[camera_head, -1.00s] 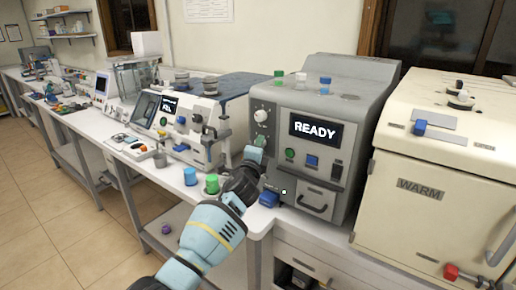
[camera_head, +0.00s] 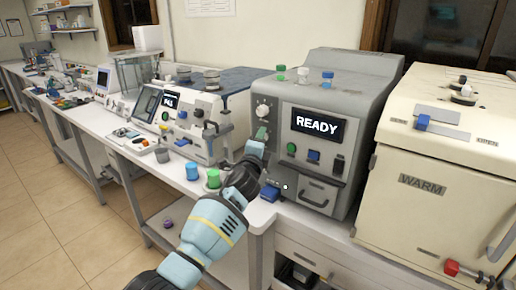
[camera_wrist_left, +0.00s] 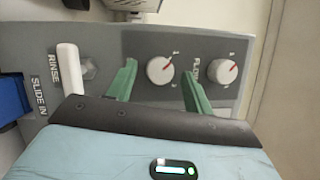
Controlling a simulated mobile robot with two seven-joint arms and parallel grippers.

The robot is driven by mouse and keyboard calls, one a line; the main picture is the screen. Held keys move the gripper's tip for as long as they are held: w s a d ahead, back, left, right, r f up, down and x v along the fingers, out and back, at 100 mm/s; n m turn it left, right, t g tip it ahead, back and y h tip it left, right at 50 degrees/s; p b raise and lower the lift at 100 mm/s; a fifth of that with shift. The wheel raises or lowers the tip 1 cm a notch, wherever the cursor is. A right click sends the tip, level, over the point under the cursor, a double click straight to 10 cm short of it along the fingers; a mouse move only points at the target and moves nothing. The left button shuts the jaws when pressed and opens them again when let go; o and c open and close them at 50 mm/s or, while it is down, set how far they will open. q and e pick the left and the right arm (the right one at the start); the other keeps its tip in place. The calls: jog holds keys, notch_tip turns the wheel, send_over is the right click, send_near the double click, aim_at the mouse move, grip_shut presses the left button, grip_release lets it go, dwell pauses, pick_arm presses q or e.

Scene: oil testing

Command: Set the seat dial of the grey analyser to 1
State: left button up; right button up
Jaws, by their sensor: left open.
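The grey analyser (camera_head: 345,90) stands on the bench with a lit READY screen. My left gripper (camera_head: 260,143) is at the left of its front panel. In the left wrist view the open green fingers (camera_wrist_left: 160,88) stand on either side of a white dial (camera_wrist_left: 160,69) with a red pointer, with gaps beside it. Another white dial (camera_wrist_left: 222,71) with a red pointer is outside the right finger; it shows above my gripper in the head view (camera_head: 263,112). The dial between the fingers is hidden in the head view. I cannot read its numbers or name clearly.
A white lever (camera_wrist_left: 69,80) by the RINSE label and a blue part (camera_wrist_left: 12,100) by SLIDE IN are near the fingers. Blue (camera_head: 192,171) and green (camera_head: 213,178) pots stand left of the analyser. A cream WARM oven (camera_head: 430,150) is close on its right.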

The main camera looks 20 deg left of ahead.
pick_arm(q)
jog(key=s, duration=0.7)
jog(key=shift+s+d+f, duration=0.15)
jog(key=shift+s+f, duration=0.15)
jog(key=shift+f, duration=0.15)
jog(key=s+f+n+g+h, duration=0.1)
jog(key=s+f+n+g, duration=0.25)
jog(key=s+f, duration=0.75)
jog(key=s+f+n+g+h, duration=0.15)
jog(key=s+f+n, duration=0.5)
jog(key=f, duration=0.95)
jog(key=s+f+n+g, duration=0.1)
jog(key=s+f+n, duration=0.1)
jog(key=s, duration=0.7)
jog(key=s+f+n+g, duration=0.2)
jog(key=s+f, duration=0.3)
jog(key=s, duration=0.4)
jog(key=s+f+n+g, duration=0.1)
jog(key=s+f+n, duration=0.2)
jog(key=s, duration=0.6)
jog(key=shift+s+a+f+g, duration=0.15)
jog(key=shift+a+f+g, duration=0.15)
jog(key=shift+a+f, duration=0.2)
